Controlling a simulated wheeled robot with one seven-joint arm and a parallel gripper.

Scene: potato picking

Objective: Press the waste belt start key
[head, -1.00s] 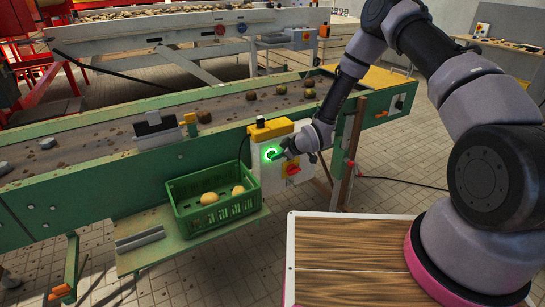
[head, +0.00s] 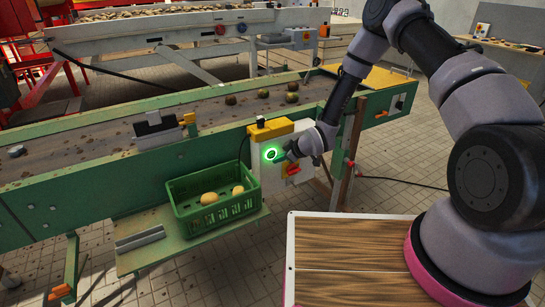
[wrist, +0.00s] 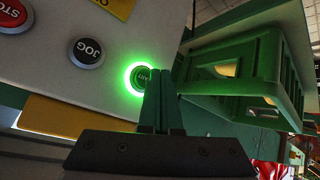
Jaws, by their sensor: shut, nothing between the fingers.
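The start key (head: 268,153) is a round button with a bright green glowing ring on the white control box (head: 305,171) on the belt's side. In the wrist view the lit key (wrist: 137,78) shows partly behind my fingertips, its lettering only partly readable. My gripper (head: 282,157) is shut and empty, its green fingers pointing at the box just right of the key. In the wrist view the fingertips (wrist: 158,72) overlap the key's edge; whether they touch it I cannot tell. The belt (head: 100,150) carries several dark potatoes.
In the wrist view a black JOG button (wrist: 86,53) and a red STOP button (wrist: 12,14) sit beside the key. A green crate (head: 215,210) with two yellow potatoes stands close at the left.

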